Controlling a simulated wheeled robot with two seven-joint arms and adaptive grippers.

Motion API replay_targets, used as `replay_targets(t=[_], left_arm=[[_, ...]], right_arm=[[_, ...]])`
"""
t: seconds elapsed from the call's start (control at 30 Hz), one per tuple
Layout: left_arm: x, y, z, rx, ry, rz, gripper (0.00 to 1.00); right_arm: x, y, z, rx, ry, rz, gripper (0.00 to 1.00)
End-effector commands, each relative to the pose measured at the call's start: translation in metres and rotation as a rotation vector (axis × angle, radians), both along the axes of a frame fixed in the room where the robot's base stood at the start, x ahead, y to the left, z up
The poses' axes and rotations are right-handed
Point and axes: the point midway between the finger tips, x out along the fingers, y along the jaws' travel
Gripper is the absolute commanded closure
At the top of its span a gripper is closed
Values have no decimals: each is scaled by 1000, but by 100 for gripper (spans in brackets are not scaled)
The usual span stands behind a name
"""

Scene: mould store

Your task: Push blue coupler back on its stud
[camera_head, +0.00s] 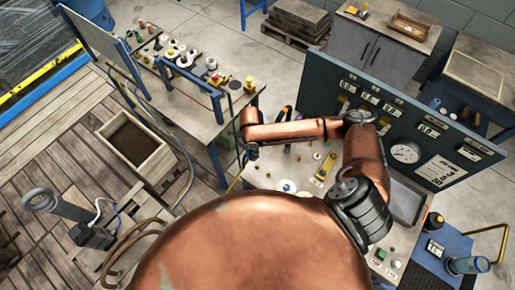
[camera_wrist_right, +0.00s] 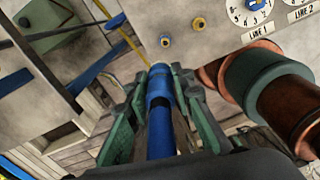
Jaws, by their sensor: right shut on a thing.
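In the right wrist view, a blue coupler (camera_wrist_right: 159,88), a slim cylinder, stands between the green fingers of my right gripper (camera_wrist_right: 160,96). The fingers are shut on its sides. A blue length with a dark band runs from it towards the camera. In the head view my right gripper (camera_head: 250,152) is small, at the bench's left edge; the coupler cannot be made out there. My left gripper is not in view.
A blue gauge panel (camera_head: 405,125) stands along the back of the bench. A second workbench (camera_head: 185,80) with several small parts is at upper left. A wooden planter box (camera_head: 134,146) stands on the floor. A yellow line (camera_wrist_right: 131,42) runs just beyond the coupler.

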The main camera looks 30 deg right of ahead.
Motion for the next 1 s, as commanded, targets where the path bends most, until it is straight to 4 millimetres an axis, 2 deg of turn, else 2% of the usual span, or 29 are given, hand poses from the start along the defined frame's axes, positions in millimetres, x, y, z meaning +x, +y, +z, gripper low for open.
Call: replay_targets(t=[0.03,0.1,0.23,0.4,0.67,1.0], left_arm=[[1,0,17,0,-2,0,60],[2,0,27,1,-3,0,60],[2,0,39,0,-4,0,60],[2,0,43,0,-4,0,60],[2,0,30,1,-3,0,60],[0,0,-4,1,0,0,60]], right_arm=[[-3,-5,4,0,4,84,100],[-5,-9,0,1,2,202,100],[-9,-16,-7,1,2,365,100],[-11,-20,-14,2,1,463,100],[-11,-20,-27,2,1,474,100],[-11,-21,-58,1,0,472,100]])
